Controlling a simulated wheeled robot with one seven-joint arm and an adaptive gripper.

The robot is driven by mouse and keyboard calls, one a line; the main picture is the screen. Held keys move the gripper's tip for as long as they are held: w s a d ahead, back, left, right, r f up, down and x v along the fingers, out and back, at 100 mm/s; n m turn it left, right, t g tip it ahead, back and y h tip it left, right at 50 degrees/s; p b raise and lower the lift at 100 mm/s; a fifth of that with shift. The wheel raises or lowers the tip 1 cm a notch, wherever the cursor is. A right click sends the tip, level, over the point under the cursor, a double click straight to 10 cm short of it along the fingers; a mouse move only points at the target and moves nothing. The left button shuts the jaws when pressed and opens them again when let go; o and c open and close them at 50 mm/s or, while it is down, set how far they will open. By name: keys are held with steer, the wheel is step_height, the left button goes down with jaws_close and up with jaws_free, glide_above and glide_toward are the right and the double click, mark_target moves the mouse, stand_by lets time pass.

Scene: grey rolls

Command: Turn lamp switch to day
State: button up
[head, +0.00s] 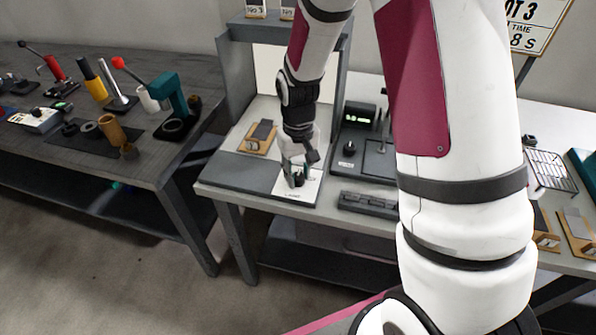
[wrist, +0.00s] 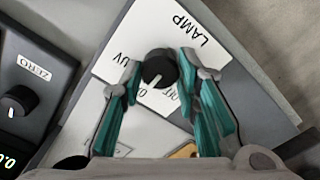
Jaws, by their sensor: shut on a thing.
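The lamp switch is a black round knob (wrist: 160,68) with a white pointer line, on a white plate (wrist: 135,30) printed LAMP. In the wrist view the pointer line aims down and slightly left, between the UV mark and partly hidden lettering. No DAY mark can be read. My gripper (wrist: 158,66) has one teal-padded finger on each side of the knob and is shut on it. In the head view my gripper (head: 298,172) reaches down onto the white plate (head: 283,188) at the bench's front edge, hiding most of the knob.
A dark box marked ZERO (wrist: 35,75) with its own knob stands left of the plate in the wrist view. In the head view, a wooden-based holder (head: 260,138) lies behind the plate, and a dark keyboard-like bar (head: 367,203) lies to its right.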

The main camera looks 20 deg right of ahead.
mark_target(298, 176)
steer(key=o, duration=1.2)
step_height(298, 176, up, 12)
